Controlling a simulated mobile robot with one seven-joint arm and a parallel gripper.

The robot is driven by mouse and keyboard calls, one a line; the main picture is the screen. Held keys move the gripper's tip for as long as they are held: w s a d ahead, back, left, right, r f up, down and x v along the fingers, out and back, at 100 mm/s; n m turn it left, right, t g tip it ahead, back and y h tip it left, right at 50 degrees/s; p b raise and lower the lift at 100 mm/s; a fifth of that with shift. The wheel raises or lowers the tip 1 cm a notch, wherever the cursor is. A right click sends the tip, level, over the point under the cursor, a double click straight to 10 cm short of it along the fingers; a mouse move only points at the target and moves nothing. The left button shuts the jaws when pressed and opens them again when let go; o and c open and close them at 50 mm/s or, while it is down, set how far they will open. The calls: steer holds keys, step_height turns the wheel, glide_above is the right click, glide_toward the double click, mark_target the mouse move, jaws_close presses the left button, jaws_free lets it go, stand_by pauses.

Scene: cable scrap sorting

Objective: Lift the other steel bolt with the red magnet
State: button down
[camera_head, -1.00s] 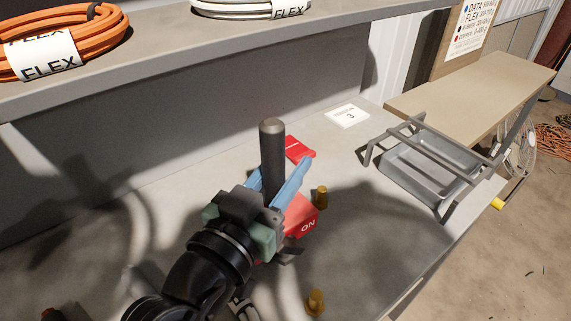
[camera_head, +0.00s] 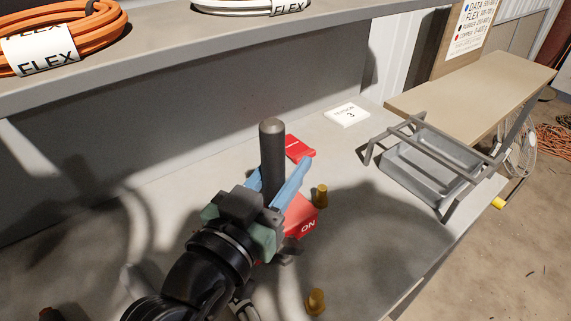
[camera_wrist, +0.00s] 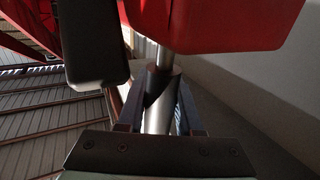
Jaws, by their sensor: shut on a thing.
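The red magnet (camera_head: 302,215), a red block marked ON, is at my gripper, low over the grey bench or on it; I cannot tell which. A dark upright cylinder (camera_head: 272,145), seemingly its handle, rises between the blue fingers. My gripper (camera_head: 281,182) is shut on the magnet. In the wrist view, the red body (camera_wrist: 215,22) fills the top, and a grey shaft (camera_wrist: 159,105) lies between the fingers (camera_wrist: 158,112). No steel bolt can be made out; the area under the magnet is hidden.
Two brass-coloured pieces (camera_head: 321,195) (camera_head: 315,301) stand on the bench, one close beside the magnet. A flat red piece (camera_head: 299,148) lies behind. A metal tray (camera_head: 432,164) in a grey rack is at the right. A shelf (camera_head: 200,45) with cable coils overhangs the back.

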steer(key=shift+f+b, duration=0.15)
steer(key=shift+b, duration=0.2)
stand_by(0.9)
steer(key=shift+r, duration=0.2)
step_height(320, 180, up, 9)
steer(key=p, duration=0.7)
stand_by(1.2)
stand_by(0.6)
